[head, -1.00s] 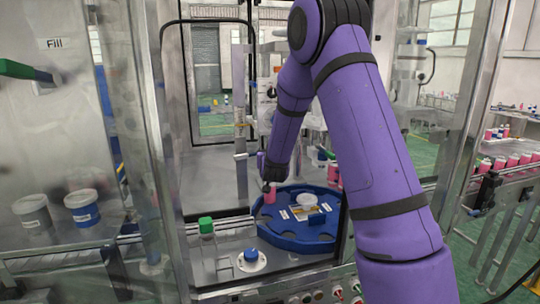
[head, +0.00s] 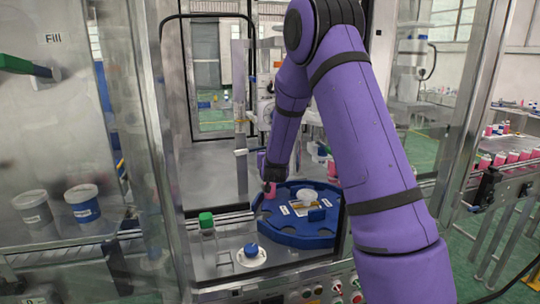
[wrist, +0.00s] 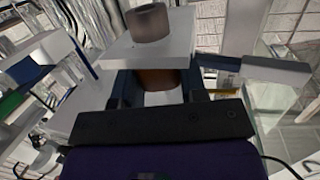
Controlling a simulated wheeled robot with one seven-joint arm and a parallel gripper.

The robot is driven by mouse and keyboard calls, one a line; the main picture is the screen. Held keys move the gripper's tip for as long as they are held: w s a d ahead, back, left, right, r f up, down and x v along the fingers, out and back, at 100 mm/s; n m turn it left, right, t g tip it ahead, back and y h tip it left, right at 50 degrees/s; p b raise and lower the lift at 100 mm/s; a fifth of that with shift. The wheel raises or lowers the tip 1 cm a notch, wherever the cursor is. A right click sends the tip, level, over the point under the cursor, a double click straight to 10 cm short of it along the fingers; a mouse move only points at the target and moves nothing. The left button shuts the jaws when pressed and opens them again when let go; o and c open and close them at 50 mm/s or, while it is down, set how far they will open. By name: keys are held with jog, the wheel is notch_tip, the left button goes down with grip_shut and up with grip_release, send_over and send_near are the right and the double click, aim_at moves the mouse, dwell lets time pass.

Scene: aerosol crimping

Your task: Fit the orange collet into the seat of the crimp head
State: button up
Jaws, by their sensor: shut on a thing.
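The orange collet (wrist: 157,78) looks brownish orange in the wrist view, between the two dark fingers of my gripper (wrist: 160,86). My gripper is shut on it. Directly above the collet in the picture is a pale square block (wrist: 120,52) with a grey cylinder (wrist: 152,22) on it, which looks like the crimp head. The block hides the collet's upper end, so I cannot tell whether it touches or enters the seat. In the head view my gripper (head: 272,172) is small and dark, at the far left of the blue turntable; the collet cannot be made out there.
The blue turntable (head: 285,236) has a pink can (head: 270,189) at its left rim, close to my gripper. Machine frame posts stand on both sides; a conveyor with pink cans (head: 510,158) is at right.

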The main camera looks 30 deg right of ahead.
jog(key=o, duration=1.1)
jog(key=v, duration=1)
jog(key=shift+s+a, duration=0.2)
jog(key=shift+s, duration=0.2)
jog(key=shift+r, duration=0.1)
